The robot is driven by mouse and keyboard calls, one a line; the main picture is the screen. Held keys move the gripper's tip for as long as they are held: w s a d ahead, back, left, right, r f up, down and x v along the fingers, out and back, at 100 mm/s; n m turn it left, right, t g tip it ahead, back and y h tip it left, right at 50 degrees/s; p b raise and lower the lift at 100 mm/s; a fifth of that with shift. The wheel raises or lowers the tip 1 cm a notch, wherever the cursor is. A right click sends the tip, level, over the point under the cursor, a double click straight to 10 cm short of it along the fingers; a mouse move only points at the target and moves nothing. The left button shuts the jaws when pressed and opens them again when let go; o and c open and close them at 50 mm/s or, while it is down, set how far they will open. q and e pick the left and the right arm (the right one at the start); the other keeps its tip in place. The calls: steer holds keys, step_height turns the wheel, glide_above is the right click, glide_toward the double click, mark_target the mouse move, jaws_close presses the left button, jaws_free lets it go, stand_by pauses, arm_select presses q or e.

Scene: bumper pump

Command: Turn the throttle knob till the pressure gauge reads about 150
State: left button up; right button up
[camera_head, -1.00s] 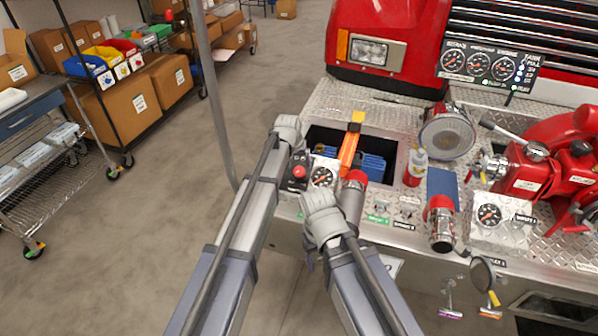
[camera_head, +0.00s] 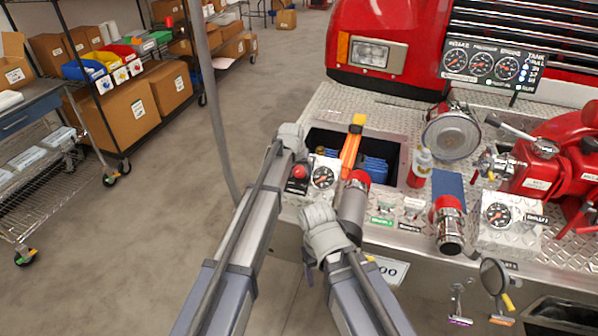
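A red knob (camera_head: 299,172), which looks like the throttle knob, sits on a small dark panel at the left end of the truck's bumper. A round gauge (camera_head: 322,177) is just right of it. A panel with three gauges (camera_head: 480,66) stands at the back right; its middle dial may be the pressure gauge, but the needle is too small to read. My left gripper (camera_head: 297,154) is just above and behind the red knob; its fingers are mostly hidden, and contact cannot be told. My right gripper (camera_head: 322,232) is in front of the bumper edge, its fingers hidden.
An orange bar (camera_head: 350,150) crosses an open bumper compartment. A red-capped cylinder (camera_head: 353,205) stands close to my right gripper. A bottle (camera_head: 420,168), another red-capped fitting (camera_head: 447,222) and a second gauge (camera_head: 497,215) are farther right. A grey post (camera_head: 211,100) rises at left.

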arm_select(q)
jaws_close()
stand_by(0.4)
steer(key=m, duration=0.6)
steer(key=shift+s+t+y, duration=0.15)
steer(key=shift+t+y, duration=0.15)
steer(key=shift+y, duration=0.1)
steer(key=m+b, duration=0.1)
steer(key=m, duration=0.2)
steer(key=shift+f+m, duration=0.1)
steer(key=shift+m, duration=0.2)
steer(key=m+t, duration=0.1)
steer(key=m, duration=0.2)
steer(key=shift+m, duration=0.3)
steer(key=m+t+b, duration=0.1)
steer(key=m, duration=0.6)
steer(key=shift+s, duration=0.1)
steer(key=m+h+b, duration=0.1)
steer(key=m, duration=0.5)
steer(key=shift+m, duration=0.5)
